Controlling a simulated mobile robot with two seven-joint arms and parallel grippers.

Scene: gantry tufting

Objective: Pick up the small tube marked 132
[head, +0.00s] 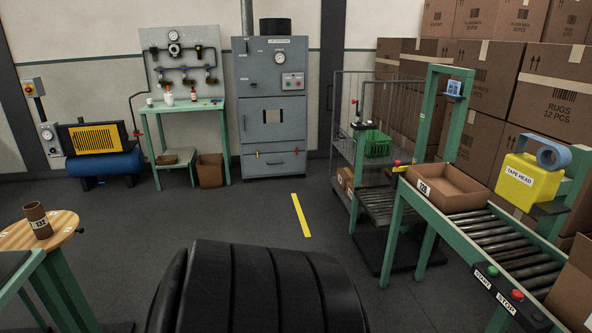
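A small brown tube (34,213) stands at the left edge of the head view, with an open top and a white label. The label appears to read 132. The tube is on a round light-wood top (14,239), near its middle, and looks upright with a slight lean from the viewing angle. Neither of my grippers is in view, and nothing touches the tube.
The round top has a green frame (62,285) below it. Dark floor (250,215) with a yellow stripe (301,215) is open in the middle. A green roller conveyor (497,240) with an open carton (450,187) stands right. A blue compressor (103,165) is back left.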

